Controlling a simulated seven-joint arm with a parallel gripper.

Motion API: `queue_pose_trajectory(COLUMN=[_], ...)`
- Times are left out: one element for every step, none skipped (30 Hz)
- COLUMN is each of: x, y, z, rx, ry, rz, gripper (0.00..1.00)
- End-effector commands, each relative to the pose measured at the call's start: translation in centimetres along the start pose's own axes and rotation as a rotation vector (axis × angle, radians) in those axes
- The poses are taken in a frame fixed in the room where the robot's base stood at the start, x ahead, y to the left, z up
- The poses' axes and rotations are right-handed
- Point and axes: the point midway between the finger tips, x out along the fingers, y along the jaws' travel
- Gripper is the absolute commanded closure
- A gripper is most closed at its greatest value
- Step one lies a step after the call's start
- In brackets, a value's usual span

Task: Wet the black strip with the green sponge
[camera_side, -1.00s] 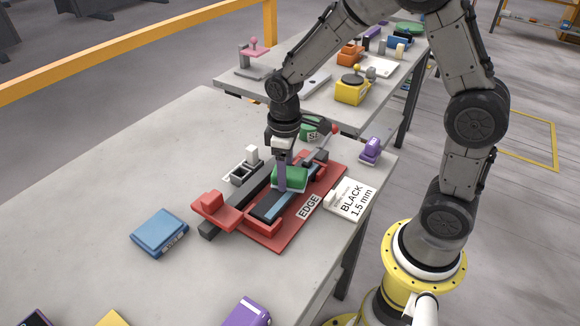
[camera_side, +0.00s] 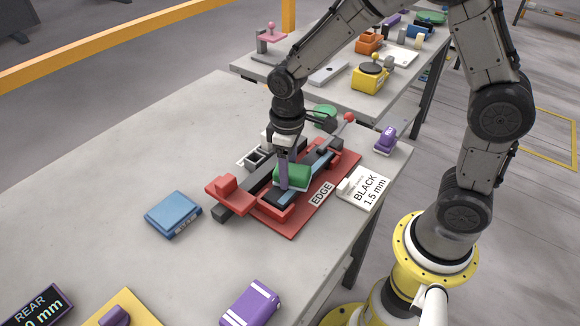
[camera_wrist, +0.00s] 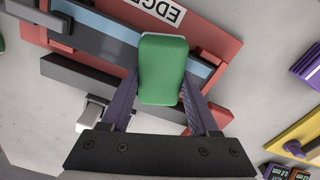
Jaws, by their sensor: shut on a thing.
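The green sponge (camera_side: 292,177) is held between my gripper's fingers (camera_side: 284,180). The wrist view shows it clamped, with its broad green face toward the camera (camera_wrist: 163,70). The sponge is over the dark strip (camera_wrist: 102,44) in the red jig (camera_side: 292,226), which has a light-blue band along it. The sponge seems to rest on the strip, but its underside is hidden. The strip's middle is covered by the sponge, and its ends show on both sides. I cannot tell how wet it is.
A white card (camera_side: 364,190) reading BLACK 1.5 mm lies right of the jig. A blue box (camera_side: 173,214) stands to its left, and purple blocks (camera_side: 250,303) (camera_side: 385,138) stand in front and behind. The slab's left part is clear. A second table (camera_side: 345,90) stands behind.

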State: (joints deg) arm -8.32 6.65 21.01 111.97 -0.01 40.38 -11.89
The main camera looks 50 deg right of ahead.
Motion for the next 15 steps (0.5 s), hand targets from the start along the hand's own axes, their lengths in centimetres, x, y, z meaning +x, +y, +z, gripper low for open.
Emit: queue_pose_trajectory(x=[0.0,0.0,-0.1,-0.2,-0.4,-0.7,-0.9,-1.2,-1.6,-1.8,-2.1,-2.5,-2.8,-3.0,-3.4], y=[0.0,0.0,0.0,0.0,0.0,0.1,0.1,0.1,0.1,0.1,0.0,0.1,0.1,0.1,0.1], z=[0.0,0.0,0.0,0.0,-0.1,-0.1,-0.1,-0.1,-0.1,-0.1,0.0,-0.1,-0.1,-0.1,-0.1], rx=[0.0,0.0,0.0,0.0,0.0,0.0,0.0,0.0,0.0,0.0,0.0,0.0,0.0,0.0,0.0], ry=[0.001,0.001,0.001,0.002,0.003,0.004,0.004,0.004,0.004,0.004,0.003,0.004,0.004,0.003,0.004], rz=[0.0,0.0,0.0,0.001,0.001,0.001,0.001,0.001,0.001,0.001,0.001,0.001,0.001,0.001,0.001], gripper=[0.83,0.83,0.83,0.83,0.83,0.83,0.83,0.83,0.83,0.83,0.83,0.83,0.83,0.83,0.83])
